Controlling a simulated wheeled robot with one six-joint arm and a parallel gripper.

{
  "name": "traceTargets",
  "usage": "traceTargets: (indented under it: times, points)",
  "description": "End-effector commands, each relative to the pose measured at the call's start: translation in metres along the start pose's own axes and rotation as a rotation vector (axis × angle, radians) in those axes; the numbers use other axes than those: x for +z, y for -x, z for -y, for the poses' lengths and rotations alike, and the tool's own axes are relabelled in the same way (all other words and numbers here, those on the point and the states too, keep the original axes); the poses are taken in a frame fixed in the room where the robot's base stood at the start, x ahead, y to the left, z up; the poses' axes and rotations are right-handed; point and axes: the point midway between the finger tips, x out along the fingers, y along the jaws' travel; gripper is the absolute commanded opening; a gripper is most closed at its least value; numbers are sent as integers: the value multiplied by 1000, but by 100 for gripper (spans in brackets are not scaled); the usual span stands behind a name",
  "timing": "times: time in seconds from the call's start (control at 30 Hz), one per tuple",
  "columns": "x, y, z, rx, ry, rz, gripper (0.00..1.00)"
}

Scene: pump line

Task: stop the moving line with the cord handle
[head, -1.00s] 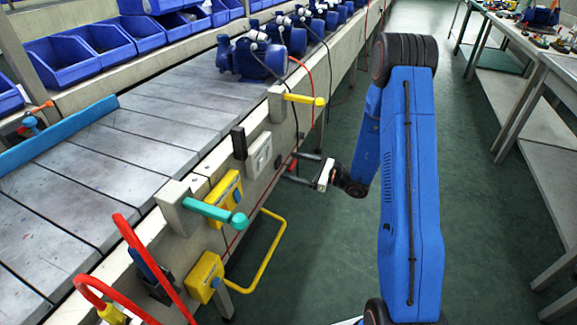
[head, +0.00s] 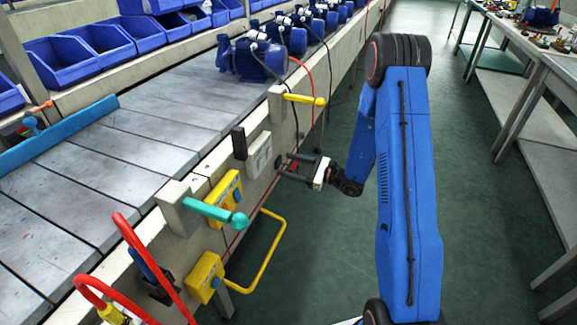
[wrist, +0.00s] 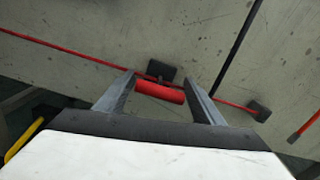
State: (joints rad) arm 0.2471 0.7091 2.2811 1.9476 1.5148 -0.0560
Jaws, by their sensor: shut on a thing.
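The red cord handle (wrist: 160,92) is a short red cylinder in the wrist view, between the two fingertips of my gripper (wrist: 160,88). My gripper is shut on it, close to the side wall of the line. The red cord (wrist: 65,47) runs along that wall on both sides of the handle. In the head view my gripper (head: 282,168) reaches left to the wall, and the handle is too small to make out there. The line (head: 110,150) is a grey slatted conveyor with several blue pumps (head: 258,60) at its far part.
Yellow (head: 304,99) and teal (head: 215,213) levers, a yellow box (head: 204,278) and a yellow bar (head: 268,255) stick out from the line's side. The green floor (head: 330,255) is open; benches (head: 545,110) stand right.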

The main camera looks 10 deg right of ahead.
Motion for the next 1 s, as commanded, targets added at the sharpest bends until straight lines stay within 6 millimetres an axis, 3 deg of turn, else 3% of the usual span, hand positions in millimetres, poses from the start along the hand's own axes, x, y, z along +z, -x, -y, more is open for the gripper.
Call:
traceTargets:
  times: [0.23, 0.5, 0.53, 0.6, 1.0]
  points:
    - [0, 26, 1, -3, 0, -1, 22]
    - [0, 27, 0, -1, 0, 0, 22]
    - [0, 27, 0, -1, 0, 0, 64]
    - [0, 27, 0, -1, 0, 0, 80]
    - [0, 32, 0, -1, 0, -1, 80]
